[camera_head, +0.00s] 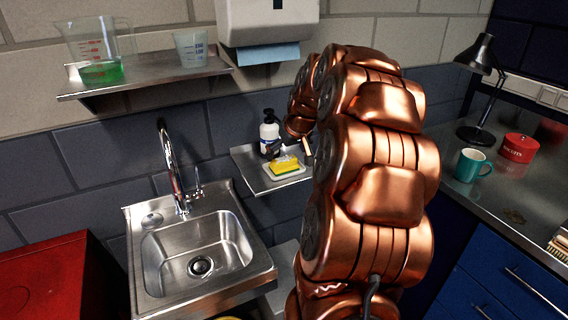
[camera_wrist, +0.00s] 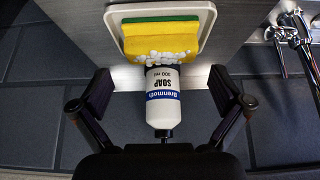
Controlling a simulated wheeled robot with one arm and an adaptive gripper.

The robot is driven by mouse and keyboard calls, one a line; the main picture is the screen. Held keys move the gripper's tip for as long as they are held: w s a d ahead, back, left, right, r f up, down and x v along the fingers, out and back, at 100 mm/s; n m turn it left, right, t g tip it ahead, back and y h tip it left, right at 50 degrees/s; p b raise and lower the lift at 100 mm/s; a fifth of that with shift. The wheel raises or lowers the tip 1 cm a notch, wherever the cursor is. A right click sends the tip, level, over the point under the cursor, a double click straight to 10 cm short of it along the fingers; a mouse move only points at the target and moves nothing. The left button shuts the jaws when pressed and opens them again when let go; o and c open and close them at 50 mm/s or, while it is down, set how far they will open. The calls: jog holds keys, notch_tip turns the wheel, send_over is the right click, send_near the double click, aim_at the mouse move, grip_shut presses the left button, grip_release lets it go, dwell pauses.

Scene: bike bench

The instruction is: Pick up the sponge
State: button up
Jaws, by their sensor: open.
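The yellow sponge with a green layer (camera_head: 285,163) lies in a white dish (camera_head: 299,174) on the small metal wall shelf. In the wrist view the sponge (camera_wrist: 160,40), with white foam on it, sits in its dish (camera_wrist: 113,22) at the top, beyond the fingertips. My gripper (camera_wrist: 162,92) is open, one finger on each side of the picture, with nothing gripped. A white soap bottle (camera_wrist: 162,98) shows between the fingers in that view, in front of the sponge. In the head view my gripper (camera_head: 303,146) is close to the bottle and sponge, partly hidden by my arm.
The soap bottle (camera_head: 269,136) with a black pump stands behind and left of the sponge. The shelf (camera_head: 258,180) has a sink (camera_head: 200,255) and faucet (camera_head: 172,165) to its left. Another shelf (camera_head: 150,84) holds beakers above. A paper towel dispenser (camera_head: 265,22) hangs overhead.

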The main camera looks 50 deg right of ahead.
aim_at(284, 159)
jog(key=f, duration=0.1)
jog(key=w+f+p, duration=0.1)
jog(key=f, duration=0.1)
jog(key=shift+w+d+f, duration=0.1)
jog(key=shift+w+f, duration=0.05)
jog(key=shift+f, duration=0.25)
jog(key=c, duration=0.8)
jog(key=shift+r, duration=0.1)
